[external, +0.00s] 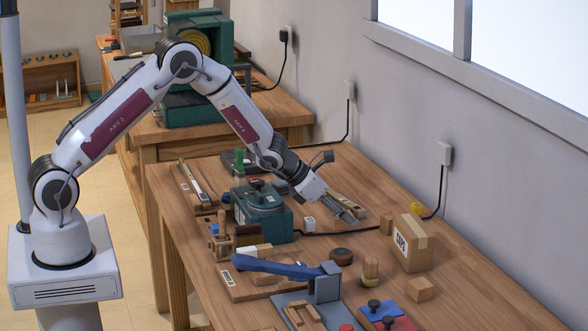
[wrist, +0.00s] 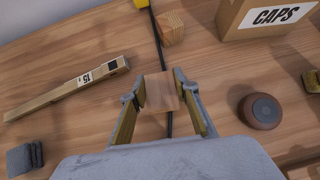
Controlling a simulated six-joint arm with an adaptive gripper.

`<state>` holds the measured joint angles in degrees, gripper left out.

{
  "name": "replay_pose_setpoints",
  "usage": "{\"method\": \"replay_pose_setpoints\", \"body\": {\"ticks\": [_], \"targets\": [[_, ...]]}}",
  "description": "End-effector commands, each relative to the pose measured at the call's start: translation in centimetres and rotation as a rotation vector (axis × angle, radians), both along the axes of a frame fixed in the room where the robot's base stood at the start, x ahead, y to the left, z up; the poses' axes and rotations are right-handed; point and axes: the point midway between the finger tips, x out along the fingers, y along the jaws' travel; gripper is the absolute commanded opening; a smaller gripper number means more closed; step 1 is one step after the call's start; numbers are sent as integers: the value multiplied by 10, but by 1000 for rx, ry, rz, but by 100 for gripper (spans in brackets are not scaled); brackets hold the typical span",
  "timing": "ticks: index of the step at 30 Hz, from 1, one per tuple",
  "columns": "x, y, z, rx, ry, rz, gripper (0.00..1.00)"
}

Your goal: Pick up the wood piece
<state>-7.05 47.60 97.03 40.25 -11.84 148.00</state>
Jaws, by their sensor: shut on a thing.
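A small light-brown wood piece (wrist: 161,92) sits between the two fingers of my gripper (wrist: 160,86) in the wrist view. The fingers are shut on its left and right sides. It covers part of the black cable behind it, and its height above the bench is hard to judge. In the external view my gripper (external: 345,212) points down and right over the bench top. The held piece cannot be made out clearly there.
A long labelled wooden bar (wrist: 70,88) lies to the left, a round brown object (wrist: 260,111) to the right. A green machine (external: 262,213) stands left of my gripper in the external view.

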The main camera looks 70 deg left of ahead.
Motion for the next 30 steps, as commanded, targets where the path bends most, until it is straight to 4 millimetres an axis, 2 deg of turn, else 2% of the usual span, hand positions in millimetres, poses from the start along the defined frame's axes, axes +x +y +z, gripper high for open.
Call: {"method": "replay_pose_setpoints", "body": {"ticks": [10, 30], "targets": [[0, 0, 31, 3, -2, -1, 14], [0, 0, 67, 0, -1, -3, 14]]}}
